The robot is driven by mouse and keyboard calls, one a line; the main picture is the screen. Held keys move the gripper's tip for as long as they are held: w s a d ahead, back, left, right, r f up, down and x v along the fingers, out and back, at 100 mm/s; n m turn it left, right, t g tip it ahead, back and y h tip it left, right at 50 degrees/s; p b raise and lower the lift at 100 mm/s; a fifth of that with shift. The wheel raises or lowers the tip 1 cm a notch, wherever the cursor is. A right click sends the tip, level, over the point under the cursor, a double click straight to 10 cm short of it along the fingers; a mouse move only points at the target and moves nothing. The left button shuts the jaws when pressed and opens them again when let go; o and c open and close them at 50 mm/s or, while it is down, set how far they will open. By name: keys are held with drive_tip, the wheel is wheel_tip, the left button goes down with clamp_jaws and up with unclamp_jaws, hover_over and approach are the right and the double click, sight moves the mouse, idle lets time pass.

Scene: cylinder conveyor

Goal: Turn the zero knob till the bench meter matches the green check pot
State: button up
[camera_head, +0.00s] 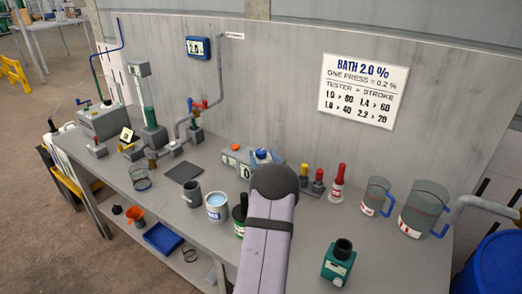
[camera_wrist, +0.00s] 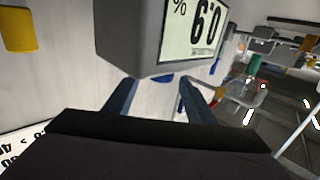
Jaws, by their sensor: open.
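The bench meter (camera_head: 238,158) is a grey box at the back of the bench, partly behind my arm in the head view. In the wrist view the meter (camera_wrist: 135,40) is close and upside down; its display appears to read 0.9 %. A small blue part (camera_wrist: 163,78), perhaps the zero knob, shows at the meter's lower edge. My gripper (camera_wrist: 158,95) has its blue fingers apart on either side of that part; contact cannot be told. A green pot with a pale label (camera_head: 239,222), likely the check pot, stands left of my arm, partly hidden.
A white-blue tub (camera_head: 217,207) and grey mug (camera_head: 192,194) stand left of the green pot. A green device (camera_head: 339,262) is at front right. Jugs (camera_head: 375,197) stand at right. A wall sign (camera_head: 363,90) says BATH 2.0 %.

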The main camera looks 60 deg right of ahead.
sight(262, 154)
drive_tip(key=shift+p+x, duration=0.4)
drive_tip(key=shift+x, duration=1.25)
drive_tip(key=c, duration=1)
